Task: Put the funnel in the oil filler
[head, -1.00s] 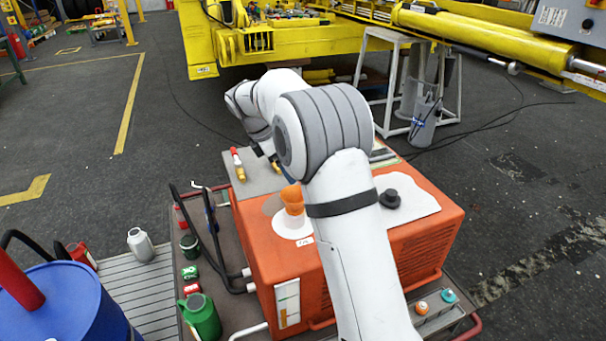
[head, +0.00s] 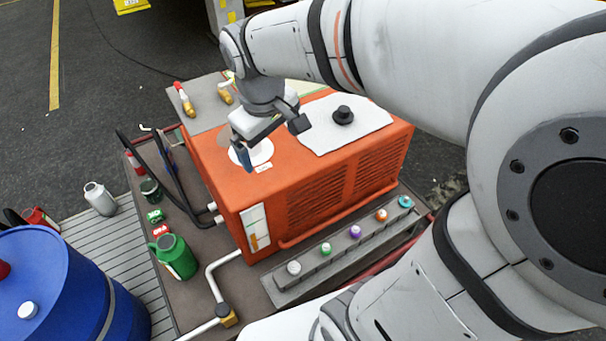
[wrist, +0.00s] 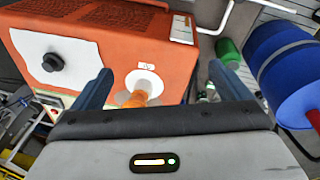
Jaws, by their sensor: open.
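The orange funnel (wrist: 138,98) shows in the wrist view at the edge of a round white patch (wrist: 146,80) on top of the orange machine. It lies between my two blue fingers, nearer the left one; I cannot tell whether they touch it. My gripper (head: 271,139) is open, above the machine top, with one finger in front of the white patch (head: 262,153) in the head view. The funnel is hidden there. A black round fitting (head: 343,115) stands on a white sheet (head: 368,126); it also shows in the wrist view (wrist: 53,62). I cannot tell whether it is the oil filler.
The orange machine (head: 270,205) stands on a cart. Red and yellow tools (head: 184,98) lie on its grey panel. Black hoses, a green jug (head: 175,256) and a blue drum (head: 50,285) are at left. Small coloured caps line a grey rail (head: 340,262) in front.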

